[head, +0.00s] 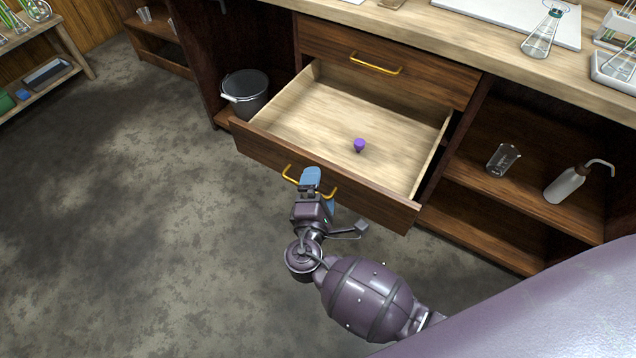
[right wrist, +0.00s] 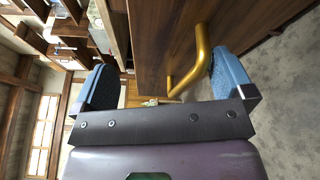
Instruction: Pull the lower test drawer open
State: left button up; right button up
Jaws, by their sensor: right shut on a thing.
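The lower drawer (head: 262,146) is pulled well out of the wooden bench, and its pale inside shows. A small purple stopper-like piece (head: 359,145) lies on its floor. The drawer's brass bar handle (head: 288,176) is on the front, partly hidden behind my right gripper (head: 319,188). My right gripper is shut on this handle, with its blue fingers on either side of the bar. In the right wrist view the handle (right wrist: 203,48) runs between the fingers, close to the right one. My left gripper is not in view.
The upper drawer (head: 430,83) is closed, with its own brass handle (head: 376,64). A grey bucket (head: 246,92) stands left of the open drawer. A beaker (head: 502,160) and a wash bottle (head: 565,184) stand on the shelf at right. The floor at left is clear.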

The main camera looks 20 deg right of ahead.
jog(key=shift+s+a+r, duration=0.2)
jog(key=shift+a+r, duration=0.15)
jog(key=shift+r, duration=0.25)
jog(key=shift+c, duration=0.3)
jog(key=shift+s+a+f, duration=0.15)
jog(key=shift+s+a, duration=0.2)
jog(key=shift+s, duration=0.05)
jog(key=shift+c, duration=0.5)
jog(key=shift+s+a, duration=0.3)
jog(key=shift+a, duration=0.05)
jog(key=c, duration=0.6)
jog(key=shift+s+f, duration=0.1)
jog(key=shift+f, duration=0.2)
jog(key=shift+c, duration=0.2)
jog(key=shift+d+f, duration=0.1)
jog(key=shift+f, duration=0.05)
